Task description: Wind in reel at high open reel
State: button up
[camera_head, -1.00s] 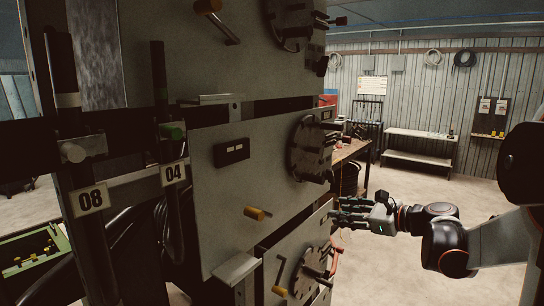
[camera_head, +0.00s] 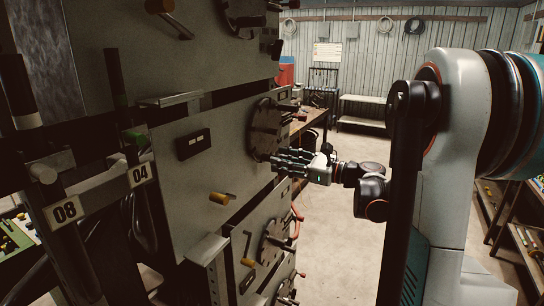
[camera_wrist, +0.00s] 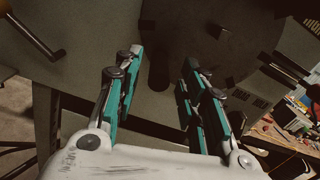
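A grey cabinet carries round dark reel discs at several heights: an upper one (camera_head: 245,12), a middle one (camera_head: 268,130) and a lower one (camera_head: 276,241). I cannot tell for sure which is the named reel. My gripper (camera_head: 279,161) is at the lower edge of the middle disc. In the wrist view my gripper (camera_wrist: 160,64) is open, with two teal-padded fingers on each side. A dark peg (camera_wrist: 158,76) below the disc (camera_wrist: 215,30) shows between the fingers. I cannot tell whether they touch it.
Yellow-handled cranks stick out of the panels, one on the middle panel (camera_head: 221,198) and one above (camera_head: 160,7). Tags 08 (camera_head: 65,211) and 04 (camera_head: 139,174) stand at left. A workbench (camera_head: 306,119) is behind the cabinet. Floor to the right is open, with shelves (camera_head: 520,240) beyond my arm.

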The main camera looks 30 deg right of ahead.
aim_at(263, 156)
jog(key=shift+x, duration=2.05)
jog(key=shift+c, duration=0.4)
grip_shut()
